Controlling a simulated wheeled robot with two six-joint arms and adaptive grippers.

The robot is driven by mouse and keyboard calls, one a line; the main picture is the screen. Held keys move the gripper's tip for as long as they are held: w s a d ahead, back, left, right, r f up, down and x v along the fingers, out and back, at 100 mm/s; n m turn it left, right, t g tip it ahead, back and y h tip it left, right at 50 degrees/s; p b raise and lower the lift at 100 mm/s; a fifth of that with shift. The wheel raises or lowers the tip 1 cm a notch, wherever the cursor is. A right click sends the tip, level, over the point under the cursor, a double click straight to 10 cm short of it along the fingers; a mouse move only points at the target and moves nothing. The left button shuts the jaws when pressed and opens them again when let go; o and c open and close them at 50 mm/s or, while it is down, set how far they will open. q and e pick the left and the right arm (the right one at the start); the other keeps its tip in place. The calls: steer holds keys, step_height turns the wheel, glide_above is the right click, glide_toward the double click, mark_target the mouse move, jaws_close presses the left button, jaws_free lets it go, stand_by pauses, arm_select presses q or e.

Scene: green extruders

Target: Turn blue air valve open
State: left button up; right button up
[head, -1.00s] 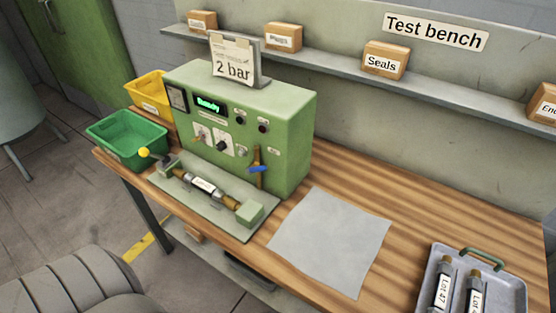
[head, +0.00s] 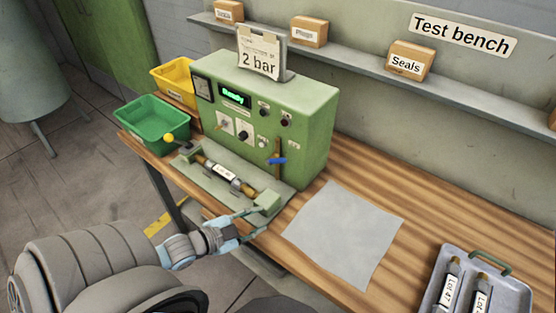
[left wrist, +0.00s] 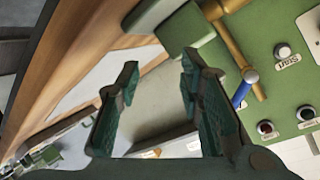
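The blue air valve handle (head: 277,161) sits on a vertical brass pipe on the front of the green test machine (head: 310,110). In the left wrist view the blue handle (left wrist: 243,92) juts from the brass pipe (left wrist: 232,45), right of the fingers. My left gripper (head: 262,221) is at the bench's front edge, below and a little left of the valve, apart from it. Its fingers (left wrist: 158,95) are spread with nothing between them. A labelled cylinder (head: 223,173) lies in the fixture in front of the machine. My right gripper is not in view.
The fixture's green end block (head: 267,201) is close to my left gripper. A green bin (head: 152,122) and a yellow bin (head: 175,82) stand left of the machine. A grey sheet (head: 343,232) and a tray of cylinders (head: 442,300) lie to the right.

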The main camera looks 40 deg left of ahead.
mark_target(276, 162)
arm_select(q)
steer(key=w+a+r+m+t+h, duration=0.1)
steer(key=a+r+m+t+h, duration=0.3)
steer(key=a+r, duration=0.45)
steer(key=shift+m, duration=0.5)
steer(key=b+x, duration=0.2)
steer(key=x, duration=0.1)
steer(key=b+x, duration=0.2)
steer(key=x, duration=0.2)
steer(key=b+x, duration=0.2)
steer(key=x, duration=0.1)
steer(key=shift+w+d+r+b, duration=0.1)
steer(key=shift+w+d+b, duration=0.1)
steer(key=shift+d+b, duration=0.15)
steer(key=b+x, duration=0.3)
steer(key=b, duration=0.1)
steer(key=shift+w+a+b, duration=0.1)
steer(key=shift+w+b, duration=0.1)
steer(key=shift+b, duration=0.15)
steer(key=shift+w+r+b, duration=0.3)
steer(key=shift+b, duration=0.25)
steer(key=shift+r, duration=0.25)
steer(key=shift+w, duration=0.1)
steer(key=shift+c, duration=0.6)
jaws_close()
